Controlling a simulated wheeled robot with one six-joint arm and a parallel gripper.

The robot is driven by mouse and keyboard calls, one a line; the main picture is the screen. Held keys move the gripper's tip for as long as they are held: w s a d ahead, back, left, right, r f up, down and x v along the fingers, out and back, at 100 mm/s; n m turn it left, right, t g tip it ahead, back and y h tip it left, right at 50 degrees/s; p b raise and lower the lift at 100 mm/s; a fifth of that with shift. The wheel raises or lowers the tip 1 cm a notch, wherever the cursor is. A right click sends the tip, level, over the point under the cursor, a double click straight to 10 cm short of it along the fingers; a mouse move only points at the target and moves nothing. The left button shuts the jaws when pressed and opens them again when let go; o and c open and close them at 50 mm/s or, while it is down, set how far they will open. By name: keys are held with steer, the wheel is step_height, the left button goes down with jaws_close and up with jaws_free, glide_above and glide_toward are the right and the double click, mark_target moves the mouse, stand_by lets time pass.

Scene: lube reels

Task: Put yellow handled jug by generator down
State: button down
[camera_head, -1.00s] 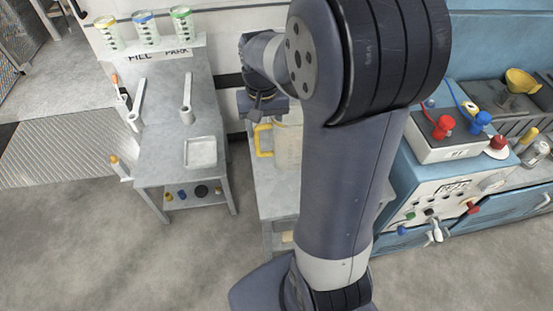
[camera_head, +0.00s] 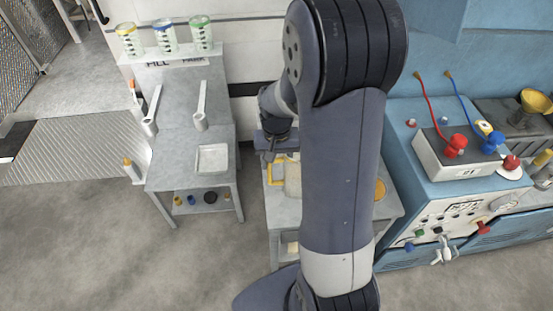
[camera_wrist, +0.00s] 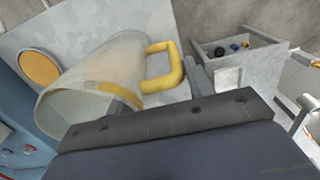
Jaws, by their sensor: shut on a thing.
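The translucent jug (camera_head: 292,180) with a yellow handle (camera_head: 278,166) is at the small grey table, partly hidden by my arm. In the wrist view the jug body (camera_wrist: 92,78) looks tilted, with its yellow handle (camera_wrist: 165,70) towards my fingers. My gripper (camera_head: 274,154) is shut on the jug at its handle side; its fingers (camera_wrist: 160,92) show close to the handle. I cannot tell whether the jug's base touches the table. The blue generator-like machine (camera_head: 465,218) with a control panel stands to the right.
The small grey table (camera_head: 287,215) has an orange disc (camera_head: 380,190) at its right; the disc also shows in the wrist view (camera_wrist: 38,68). Open floor lies in front.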

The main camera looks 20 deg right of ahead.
steer(key=shift+f, duration=0.15)
steer(key=c, duration=0.6)
jaws_free()
step_height(320, 180, up, 12)
steer(key=shift+r, duration=0.2)
steer(key=shift+f, duration=0.1)
step_height(320, 180, down, 13)
steer(key=shift+r, duration=0.1)
step_height(320, 180, up, 3)
steer(key=shift+r, duration=0.7)
